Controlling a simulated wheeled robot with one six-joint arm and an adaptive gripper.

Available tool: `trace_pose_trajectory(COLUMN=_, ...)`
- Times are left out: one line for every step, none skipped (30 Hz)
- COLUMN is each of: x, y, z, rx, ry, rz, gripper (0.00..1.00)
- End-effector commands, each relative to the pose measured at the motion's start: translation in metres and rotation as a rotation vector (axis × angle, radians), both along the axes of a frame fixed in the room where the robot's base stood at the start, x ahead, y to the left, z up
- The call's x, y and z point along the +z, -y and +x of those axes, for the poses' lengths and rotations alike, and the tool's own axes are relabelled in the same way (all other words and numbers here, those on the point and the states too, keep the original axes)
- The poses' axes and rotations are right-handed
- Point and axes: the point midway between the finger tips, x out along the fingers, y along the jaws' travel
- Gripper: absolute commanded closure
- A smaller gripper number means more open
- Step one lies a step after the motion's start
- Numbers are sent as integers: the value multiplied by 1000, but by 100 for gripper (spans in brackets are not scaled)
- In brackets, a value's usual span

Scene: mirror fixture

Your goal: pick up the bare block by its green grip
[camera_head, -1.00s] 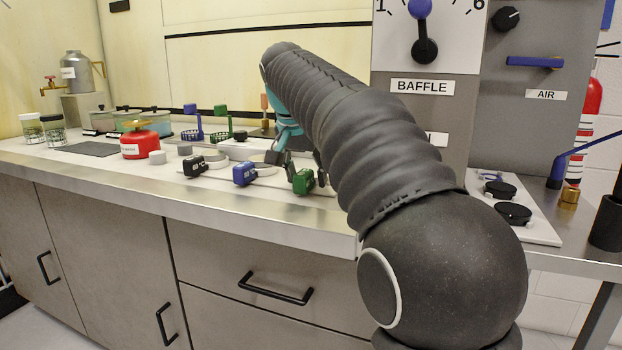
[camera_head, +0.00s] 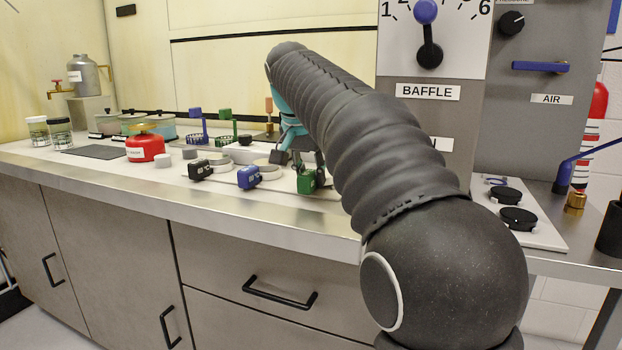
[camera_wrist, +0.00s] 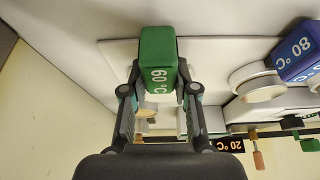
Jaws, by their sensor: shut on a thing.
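A green block labelled 60 °C (camera_wrist: 158,62) is between the fingers of my gripper (camera_wrist: 160,88) in the wrist view. It is the green grip; the part below it is largely hidden by the fingers. In the head view the green grip (camera_head: 307,182) shows at the counter's front, below my gripper (camera_head: 299,160), partly covered by a finger. My gripper is shut on it. I cannot tell whether it is clear of the surface.
A blue 80 °C block (camera_head: 249,177) with a pale disc and a black block (camera_head: 200,170) stand to the left. A red can (camera_head: 145,148) is farther left. Upright blue (camera_head: 197,131) and green (camera_head: 226,130) holders stand behind. The control panel (camera_head: 430,120) rises at the right.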

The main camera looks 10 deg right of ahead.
Motion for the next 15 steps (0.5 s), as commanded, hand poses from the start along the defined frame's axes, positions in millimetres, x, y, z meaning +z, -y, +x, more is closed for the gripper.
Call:
trace_pose_trajectory(x=5, y=0, z=1, rx=0, ry=4, rz=0, gripper=100)
trace_pose_trajectory(x=8, y=0, z=1, rx=0, ry=4, rz=0, gripper=100)
trace_pose_trajectory(x=13, y=0, z=1, rx=0, ry=4, rz=0, gripper=100)
trace_pose_trajectory(x=17, y=0, z=1, rx=0, ry=5, rz=0, gripper=100)
trace_pose_trajectory(x=22, y=0, z=1, rx=0, ry=5, rz=0, gripper=100)
trace_pose_trajectory(x=28, y=0, z=1, rx=1, ry=6, rz=0, gripper=100)
trace_pose_trajectory(x=32, y=0, z=1, rx=0, ry=5, rz=0, gripper=100)
trace_pose_trajectory(x=37, y=0, z=1, rx=0, ry=5, rz=0, gripper=100)
trace_pose_trajectory(x=44, y=0, z=1, rx=-1, ry=5, rz=1, gripper=100)
trace_pose_trajectory(x=49, y=0, z=1, rx=0, ry=5, rz=0, gripper=100)
trace_pose_trajectory(x=53, y=0, z=2, rx=0, ry=5, rz=0, gripper=100)
trace_pose_trajectory(x=58, y=0, z=1, rx=0, ry=5, rz=0, gripper=100)
trace_pose_trajectory(x=63, y=0, z=1, rx=1, ry=6, rz=0, gripper=100)
trace_pose_trajectory(x=66, y=0, z=1, rx=0, ry=5, rz=0, gripper=100)
trace_pose_trajectory(x=70, y=0, z=1, rx=0, ry=5, rz=0, gripper=100)
